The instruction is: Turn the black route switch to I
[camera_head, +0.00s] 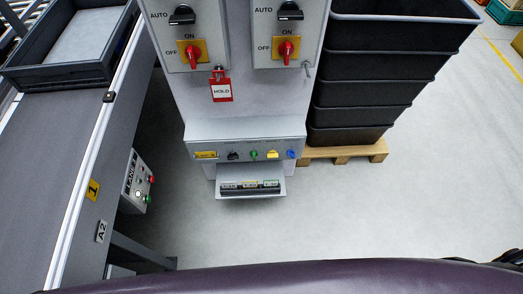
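A grey control cabinet (240,105) stands ahead. Its sloped lower console (210,143) carries a row of controls: a yellow label, a small black knob (233,155), a green one (254,154), a yellow one (272,154) and a blue one (291,153). Two larger black selectors, left (181,14) and right (289,10), sit higher up beside AUTO labels. I cannot read which black one is marked route, nor the small knob's setting. Neither of my grippers is in view.
Red ON/OFF switches (193,55) sit on yellow plates; a red HOLD tag (221,91) hangs below one. A conveyor (60,140) with a button box (138,182) stands left. Stacked black crates (360,100) on a pallet (345,152) stand right. Floor before the console is clear.

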